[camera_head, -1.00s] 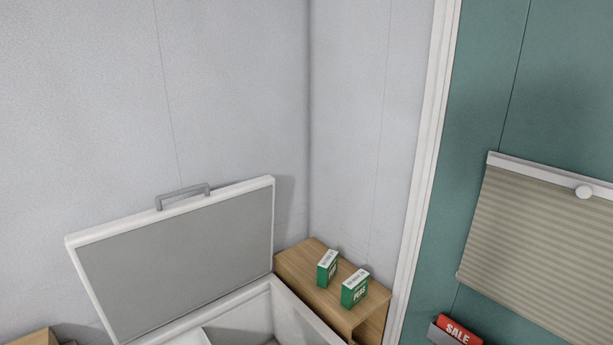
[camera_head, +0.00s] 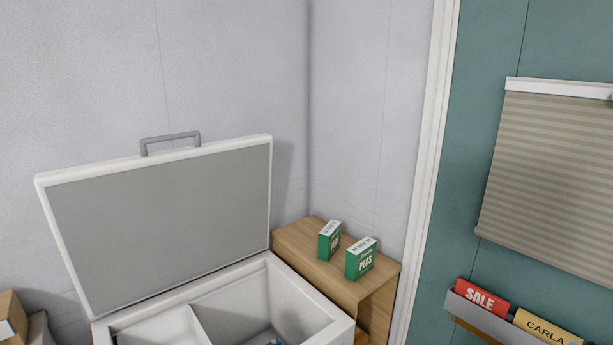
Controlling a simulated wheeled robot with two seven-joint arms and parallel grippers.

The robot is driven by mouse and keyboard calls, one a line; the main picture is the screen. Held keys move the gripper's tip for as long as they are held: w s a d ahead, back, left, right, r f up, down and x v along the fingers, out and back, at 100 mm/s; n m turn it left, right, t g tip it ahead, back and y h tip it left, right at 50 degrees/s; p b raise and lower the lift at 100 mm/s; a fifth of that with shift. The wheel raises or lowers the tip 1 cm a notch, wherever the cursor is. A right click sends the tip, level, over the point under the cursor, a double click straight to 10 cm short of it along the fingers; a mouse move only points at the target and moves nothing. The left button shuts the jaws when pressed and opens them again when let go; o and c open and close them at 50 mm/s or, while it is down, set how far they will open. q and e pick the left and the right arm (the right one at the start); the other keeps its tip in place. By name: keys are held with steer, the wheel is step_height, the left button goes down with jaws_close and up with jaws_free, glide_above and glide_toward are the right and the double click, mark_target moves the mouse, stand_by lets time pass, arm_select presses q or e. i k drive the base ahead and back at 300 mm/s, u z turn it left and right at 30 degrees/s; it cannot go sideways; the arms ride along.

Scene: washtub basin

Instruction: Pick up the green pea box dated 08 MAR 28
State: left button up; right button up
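Two green pea boxes with white tops stand upright on a small wooden shelf unit in the corner. The left pea box (camera_head: 328,243) is a little farther back, and the right pea box (camera_head: 360,262) is nearer, with "PEAS" on its front. Dark print shows on their white tops, but it is too small to read, so I cannot tell which one is dated 08 MAR 28. The boxes stand apart with a narrow gap. Neither of my grippers is in view.
The wooden shelf unit (camera_head: 300,245) stands right of an open white chest freezer (camera_head: 338,325) with its lid (camera_head: 165,230) raised. A wall rack (camera_head: 470,312) holds a red SALE card (camera_head: 480,297) and a CARLA card (camera_head: 545,329). Cardboard boxes (camera_head: 12,318) sit at lower left.

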mark_target(360, 257)
steer(key=z, duration=1.85)
steer(key=i, duration=0.8)
steer(key=u, duration=2.25)
